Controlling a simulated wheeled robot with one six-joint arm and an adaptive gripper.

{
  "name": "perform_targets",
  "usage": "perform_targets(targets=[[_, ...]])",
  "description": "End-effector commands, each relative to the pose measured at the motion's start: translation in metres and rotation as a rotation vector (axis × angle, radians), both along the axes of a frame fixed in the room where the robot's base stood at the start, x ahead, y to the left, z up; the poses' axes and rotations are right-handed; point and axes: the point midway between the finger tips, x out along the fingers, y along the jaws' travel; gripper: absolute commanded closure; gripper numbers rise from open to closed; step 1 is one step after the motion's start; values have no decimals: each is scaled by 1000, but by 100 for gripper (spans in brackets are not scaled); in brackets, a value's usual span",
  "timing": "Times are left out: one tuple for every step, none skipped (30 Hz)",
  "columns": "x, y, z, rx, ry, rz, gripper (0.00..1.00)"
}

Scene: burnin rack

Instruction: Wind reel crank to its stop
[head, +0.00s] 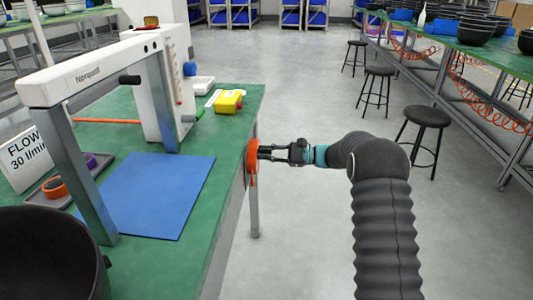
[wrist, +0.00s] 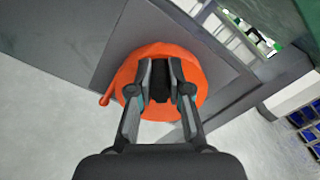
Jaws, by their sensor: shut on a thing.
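The orange reel (head: 252,167) is mounted on the side of the green bench, near its right edge. In the wrist view the reel (wrist: 133,72) is a round orange disc facing me, with an orange tail (wrist: 106,97) sticking out at its lower left. My gripper (head: 267,152) reaches it from the right, level with the reel. In the wrist view my gripper (wrist: 160,78) is shut on a dark part in front of the disc, which seems to be the crank's handle. The fingers hide most of the crank, so its angle cannot be told.
The green bench (head: 225,215) carries a blue mat (head: 160,190), a white-and-grey frame (head: 85,75), a yellow box (head: 228,101) and a dark bowl (head: 45,255). Stools (head: 428,118) and another bench stand to the right. The floor between is clear.

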Motion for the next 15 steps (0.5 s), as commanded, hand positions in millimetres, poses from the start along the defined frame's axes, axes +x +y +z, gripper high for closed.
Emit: perform_targets(targets=[[1, 0, 1, 0, 12, -1, 100], [1, 0, 1, 0, 19, -1, 100], [1, 0, 1, 1, 26, -1, 100], [2, 0, 1, 1, 30, -1, 100], [2, 0, 1, 1, 34, -1, 100], [2, 0, 1, 1, 38, -1, 100], [2, 0, 0, 1, 41, -1, 100], [2, 0, 0, 1, 42, -1, 100], [2, 0, 0, 1, 44, -1, 100], [2, 0, 0, 1, 45, -1, 100], [2, 0, 0, 1, 45, -1, 100], [2, 0, 0, 1, 45, -1, 100], [2, 0, 0, 1, 45, -1, 100], [2, 0, 0, 1, 45, -1, 100], [2, 0, 0, 1, 44, -1, 100]])
